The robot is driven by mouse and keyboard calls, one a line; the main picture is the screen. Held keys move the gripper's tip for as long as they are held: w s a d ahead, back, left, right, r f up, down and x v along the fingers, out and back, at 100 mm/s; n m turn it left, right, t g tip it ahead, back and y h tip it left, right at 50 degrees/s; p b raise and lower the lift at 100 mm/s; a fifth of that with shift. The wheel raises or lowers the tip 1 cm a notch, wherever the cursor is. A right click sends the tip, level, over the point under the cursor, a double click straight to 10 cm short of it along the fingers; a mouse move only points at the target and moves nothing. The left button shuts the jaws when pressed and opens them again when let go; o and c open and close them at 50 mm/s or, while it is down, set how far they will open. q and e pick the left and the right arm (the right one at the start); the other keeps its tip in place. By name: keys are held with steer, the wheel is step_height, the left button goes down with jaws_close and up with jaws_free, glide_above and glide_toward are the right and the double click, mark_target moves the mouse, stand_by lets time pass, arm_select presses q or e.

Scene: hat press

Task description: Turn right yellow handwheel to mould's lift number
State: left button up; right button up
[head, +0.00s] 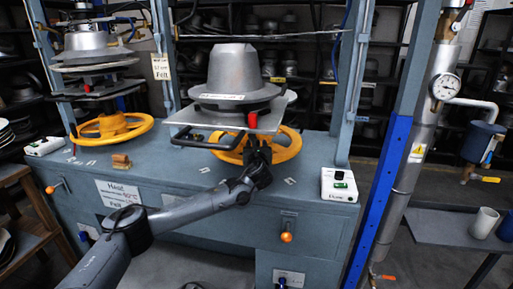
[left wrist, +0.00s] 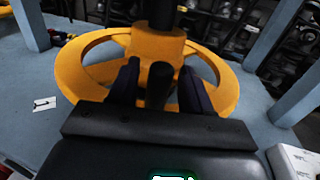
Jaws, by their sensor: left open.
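The right yellow handwheel (head: 288,145) lies flat under the right press in the head view. It fills the left wrist view (left wrist: 75,75), with its hub and spokes showing. My left gripper (head: 257,150) is over the wheel's near side. In the left wrist view its two fingers (left wrist: 160,70) are apart, with a dark upright post between them. I cannot tell whether they touch it. The grey mould (head: 236,72) sits above the wheel on the press plate, with a white label (head: 221,97) too small to read. My right gripper is not in view.
A second yellow handwheel (head: 112,128) and mould (head: 88,40) stand at the left. A white box with a green switch (head: 339,184) is on the bench at right. A blue post (head: 380,200) and a pipe with a gauge (head: 445,86) stand further right.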

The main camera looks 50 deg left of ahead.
arm_select(q)
steer(key=shift+w+a, duration=0.15)
steer(key=shift+a, duration=0.1)
steer(key=shift+c, duration=0.3)
jaws_close()
steer(key=shift+w+d, duration=0.25)
steer(key=shift+d, duration=0.1)
